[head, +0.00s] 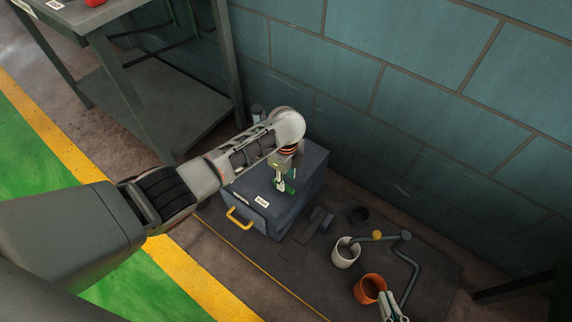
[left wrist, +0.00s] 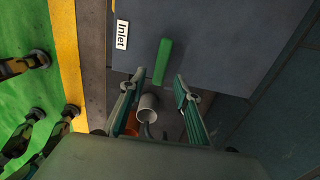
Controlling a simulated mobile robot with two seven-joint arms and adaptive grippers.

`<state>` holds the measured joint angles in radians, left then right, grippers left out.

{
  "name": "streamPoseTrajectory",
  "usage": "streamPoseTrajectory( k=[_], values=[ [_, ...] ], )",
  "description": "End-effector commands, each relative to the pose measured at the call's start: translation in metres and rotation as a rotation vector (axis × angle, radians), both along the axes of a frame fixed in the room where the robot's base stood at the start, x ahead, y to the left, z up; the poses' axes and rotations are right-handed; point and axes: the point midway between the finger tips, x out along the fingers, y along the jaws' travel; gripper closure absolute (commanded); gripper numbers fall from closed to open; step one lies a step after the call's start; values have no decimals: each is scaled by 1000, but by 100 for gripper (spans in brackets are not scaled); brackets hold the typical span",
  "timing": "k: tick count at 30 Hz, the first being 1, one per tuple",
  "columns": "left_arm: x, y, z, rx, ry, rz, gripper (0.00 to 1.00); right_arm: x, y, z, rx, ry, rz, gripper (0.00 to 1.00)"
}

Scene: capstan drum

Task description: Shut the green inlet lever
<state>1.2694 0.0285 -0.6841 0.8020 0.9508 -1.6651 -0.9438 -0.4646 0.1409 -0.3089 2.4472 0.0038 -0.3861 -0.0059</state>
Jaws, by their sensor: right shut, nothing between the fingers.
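The green inlet lever (head: 289,187) sits on top of a dark grey box (head: 312,163). In the left wrist view the lever (left wrist: 162,61) is a green bar, beside a white label (left wrist: 121,34) reading "Inlet". My left gripper (head: 284,178) is over the box top at the lever and partly hides it in the head view. In the left wrist view its fingers (left wrist: 157,84) are apart, with the lever's near end in line with the gap; contact cannot be told. My right gripper (head: 395,307) is shut and empty at the bottom edge, beside an orange cup.
The box has a yellow handle (head: 239,218) on its front. A white cup (head: 345,255), the orange cup (head: 369,287) and a bent grey pipe (head: 410,262) stand right of it. A block wall (head: 420,90) is behind. A metal table (head: 120,75) stands at upper left.

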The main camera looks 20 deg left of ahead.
Motion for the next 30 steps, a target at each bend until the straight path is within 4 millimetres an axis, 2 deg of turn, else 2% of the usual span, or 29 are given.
streamPoseTrajectory(
  k=[6,13,18,30],
  values=[
    [1,-1,40,-2,-3,-1,68,0,0,0,0,-1,0,100],
    [1,0,70,-2,-2,2,68,0,0,0,0,-1,0,100],
    [0,1,78,1,-1,2,68,0,0,0,0,0,0,100],
    [0,1,79,1,-1,2,68,0,0,0,0,-1,0,100]
  ],
)
